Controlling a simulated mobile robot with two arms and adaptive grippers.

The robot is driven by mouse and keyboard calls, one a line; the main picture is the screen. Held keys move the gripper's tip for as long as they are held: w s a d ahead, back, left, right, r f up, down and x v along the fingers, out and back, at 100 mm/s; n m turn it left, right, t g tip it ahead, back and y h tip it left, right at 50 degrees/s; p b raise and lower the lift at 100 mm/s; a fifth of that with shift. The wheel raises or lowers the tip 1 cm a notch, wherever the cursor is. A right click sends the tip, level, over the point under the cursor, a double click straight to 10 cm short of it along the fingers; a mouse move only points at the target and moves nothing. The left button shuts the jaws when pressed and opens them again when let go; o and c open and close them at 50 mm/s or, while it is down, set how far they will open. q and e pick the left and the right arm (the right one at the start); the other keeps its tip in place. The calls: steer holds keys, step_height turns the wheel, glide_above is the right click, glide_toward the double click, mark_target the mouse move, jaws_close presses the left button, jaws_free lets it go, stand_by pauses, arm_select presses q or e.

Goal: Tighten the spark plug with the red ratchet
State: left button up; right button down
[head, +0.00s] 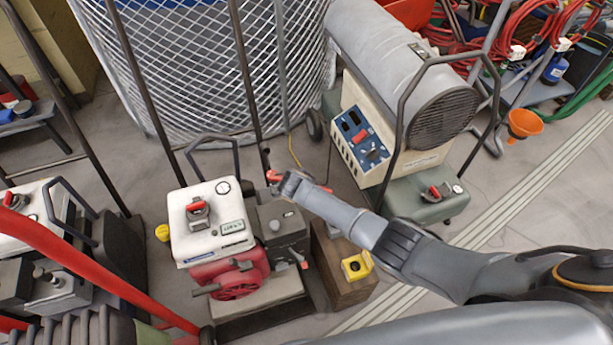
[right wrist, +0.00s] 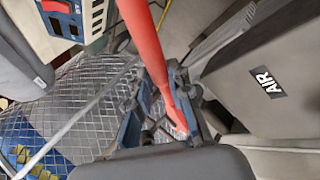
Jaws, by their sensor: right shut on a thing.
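The red ratchet (right wrist: 150,50) is held between the fingers of my right gripper (right wrist: 165,118) in the right wrist view, its red handle running up out of the picture. In the head view a bit of red shows at the tip of my right gripper (head: 279,178), which is above and behind the engine (head: 235,278) with the white tank (head: 208,225). The ratchet's head and the spark plug cannot be made out. My left gripper is not in view.
The grey AIR box (right wrist: 240,80) is close to my right gripper on the right of the wrist view. A wooden block (head: 335,270) with a yellow case (head: 356,266) is beside the engine. A grey heater (head: 400,75) and a mesh cylinder (head: 200,60) stand behind.

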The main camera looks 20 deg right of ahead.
steer(key=shift+s+a+m+h, duration=0.35)
steer(key=shift+s+m+h, duration=0.1)
steer(key=shift+m, duration=0.25)
steer(key=w+d+n+y, duration=0.1)
steer(key=w+n+y, duration=0.1)
steer(key=n, duration=0.1)
steer(key=w+d+n+y, duration=0.1)
steer(key=shift+w+d+n+t+p, duration=0.3)
steer(key=shift+t, duration=0.1)
